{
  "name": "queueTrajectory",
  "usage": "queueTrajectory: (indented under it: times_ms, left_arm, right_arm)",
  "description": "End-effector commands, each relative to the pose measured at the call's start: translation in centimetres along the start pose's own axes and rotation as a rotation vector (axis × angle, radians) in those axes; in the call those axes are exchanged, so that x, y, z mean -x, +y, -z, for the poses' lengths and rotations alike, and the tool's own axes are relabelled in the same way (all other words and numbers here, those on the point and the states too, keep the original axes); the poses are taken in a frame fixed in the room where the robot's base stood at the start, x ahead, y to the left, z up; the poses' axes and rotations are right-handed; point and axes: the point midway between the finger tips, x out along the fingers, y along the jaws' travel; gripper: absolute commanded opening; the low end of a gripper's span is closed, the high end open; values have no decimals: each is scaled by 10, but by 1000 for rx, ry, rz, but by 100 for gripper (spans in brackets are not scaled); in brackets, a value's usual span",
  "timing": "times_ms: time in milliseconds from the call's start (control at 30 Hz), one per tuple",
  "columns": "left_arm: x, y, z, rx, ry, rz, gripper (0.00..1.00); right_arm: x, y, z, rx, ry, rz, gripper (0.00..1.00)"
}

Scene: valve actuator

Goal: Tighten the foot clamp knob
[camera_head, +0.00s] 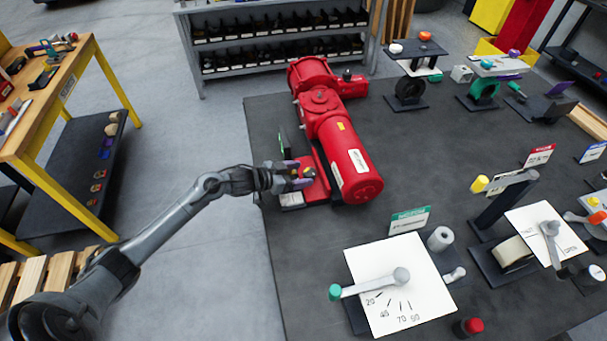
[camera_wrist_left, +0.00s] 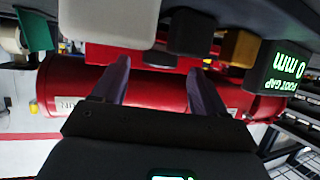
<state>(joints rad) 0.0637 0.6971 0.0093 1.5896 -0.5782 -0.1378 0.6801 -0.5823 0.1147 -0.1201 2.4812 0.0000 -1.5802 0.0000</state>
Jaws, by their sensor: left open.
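The red valve actuator (camera_head: 340,150) lies on the dark table, its foot on a red base (camera_head: 318,185). My left gripper (camera_head: 298,174) is at the near-left side of this base, fingers apart. A small yellowish piece (camera_head: 309,171) shows by the fingertips; I cannot tell whether it is the foot clamp knob. In the left wrist view the open fingers (camera_wrist_left: 160,85) point at the red actuator body (camera_wrist_left: 150,88) with nothing clearly between them. A display (camera_wrist_left: 283,70) there reads upside down "FOOT GAP 0 mm". My right gripper is not in view.
A white dial board (camera_head: 400,285) with a grey lever stands at the table's front. Lever stands (camera_head: 505,195) are at the right and small fixtures (camera_head: 408,85) at the back. A yellow workbench (camera_head: 60,90) is left across the floor. Table between actuator and lever stands is clear.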

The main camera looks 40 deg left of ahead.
Motion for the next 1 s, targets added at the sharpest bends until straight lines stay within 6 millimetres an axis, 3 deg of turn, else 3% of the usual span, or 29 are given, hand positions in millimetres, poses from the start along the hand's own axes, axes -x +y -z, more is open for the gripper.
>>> queueTrajectory:
  times_ms: [200,567,933,1000]
  left_arm:
    - [-17,0,0,1,0,0,72]
    - [-20,0,0,0,-1,0,72]
    - [-20,0,0,0,-1,0,17]
    - [-20,0,0,0,-1,-1,16]
  right_arm:
    - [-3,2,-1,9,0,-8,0]
    - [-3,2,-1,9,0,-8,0]
    - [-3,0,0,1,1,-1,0]
    - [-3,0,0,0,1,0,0]
